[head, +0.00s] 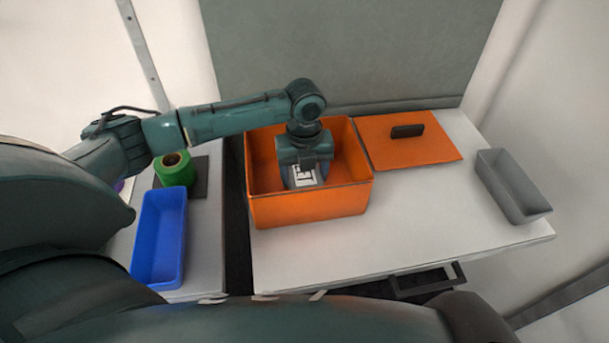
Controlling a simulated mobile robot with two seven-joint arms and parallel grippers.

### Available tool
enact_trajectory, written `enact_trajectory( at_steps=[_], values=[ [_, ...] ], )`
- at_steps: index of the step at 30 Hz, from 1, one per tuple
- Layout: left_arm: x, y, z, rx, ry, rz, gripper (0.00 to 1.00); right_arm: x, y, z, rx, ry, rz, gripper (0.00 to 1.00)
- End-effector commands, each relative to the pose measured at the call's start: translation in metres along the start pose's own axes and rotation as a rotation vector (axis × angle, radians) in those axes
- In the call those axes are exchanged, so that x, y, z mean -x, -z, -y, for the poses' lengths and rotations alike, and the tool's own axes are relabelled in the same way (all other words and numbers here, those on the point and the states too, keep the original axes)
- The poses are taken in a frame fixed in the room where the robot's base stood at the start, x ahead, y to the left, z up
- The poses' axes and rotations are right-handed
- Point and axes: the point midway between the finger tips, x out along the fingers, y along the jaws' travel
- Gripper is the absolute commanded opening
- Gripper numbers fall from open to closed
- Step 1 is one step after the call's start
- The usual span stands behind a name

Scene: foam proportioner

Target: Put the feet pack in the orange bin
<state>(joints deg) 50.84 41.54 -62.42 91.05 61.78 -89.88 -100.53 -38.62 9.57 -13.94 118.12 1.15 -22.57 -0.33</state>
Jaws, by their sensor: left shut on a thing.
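The orange bin (310,208) stands open on the white table, left of its middle. My left arm reaches in from the left and bends down over the bin. My left gripper (303,177) points down inside the bin's walls and is shut on the feet pack. A white patch with black marks shows at the jaws; I cannot tell whether it belongs to the pack or to the gripper. The pack is mostly hidden by the gripper, and I cannot see whether it touches the bin's floor. My right gripper is not in view.
An orange lid (425,148) with a black handle lies right of the bin. A grey tray (512,188) stands at the right edge. A blue tray (160,238) and a green roll (174,172) are on the left table. The table's front right is clear.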

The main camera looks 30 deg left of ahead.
Motion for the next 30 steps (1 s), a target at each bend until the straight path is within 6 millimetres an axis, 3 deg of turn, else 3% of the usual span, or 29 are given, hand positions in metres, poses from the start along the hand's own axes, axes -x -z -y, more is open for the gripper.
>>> enact_trajectory(
  at_steps=[4,15,16,23,30],
  values=[
    [-0.012,0.0,0.001,-0.001,0.002,0.001,0.41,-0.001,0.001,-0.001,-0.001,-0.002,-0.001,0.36],
    [-0.016,0.0,0.001,-0.001,0.003,0.001,0.41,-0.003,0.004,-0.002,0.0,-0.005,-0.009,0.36],
    [-0.016,0.0,0.001,-0.001,0.002,0.001,0.7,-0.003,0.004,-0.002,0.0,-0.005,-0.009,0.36],
    [-0.016,0.0,0.001,-0.001,0.002,0.001,0.88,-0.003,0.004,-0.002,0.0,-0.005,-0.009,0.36],
    [-0.015,0.0,0.0,0.0,0.002,0.001,0.9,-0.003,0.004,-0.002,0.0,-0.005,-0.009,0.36]
  ],
)
